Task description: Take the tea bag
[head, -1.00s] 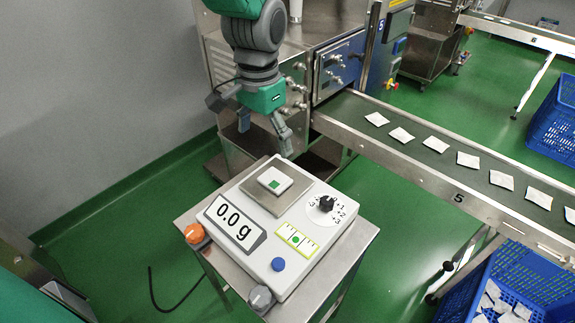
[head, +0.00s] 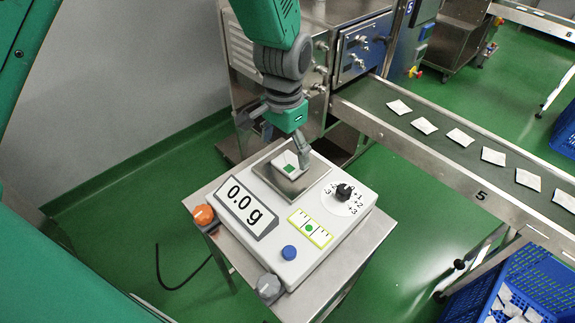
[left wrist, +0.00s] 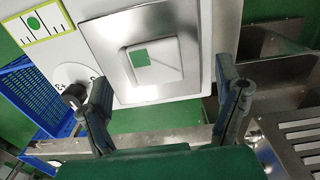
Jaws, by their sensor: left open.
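A white tea bag with a green square (head: 287,166) lies flat on the metal pan (head: 311,182) of a white scale (head: 335,225). The tea bag also shows in the left wrist view (left wrist: 152,61), beyond the fingers and roughly between them. My left gripper (head: 279,142) is above the back of the pan, one fingertip appearing close to the tea bag's right side. In the left wrist view the gripper (left wrist: 164,78) has its two fingers spread wide, with nothing between them. Whether a finger touches the pan cannot be told. My right gripper is not in view.
The scale display (head: 244,207) reads 0.0 g. A conveyor (head: 455,155) with several tea bags runs on the right. A blue crate (head: 545,268) stands below it.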

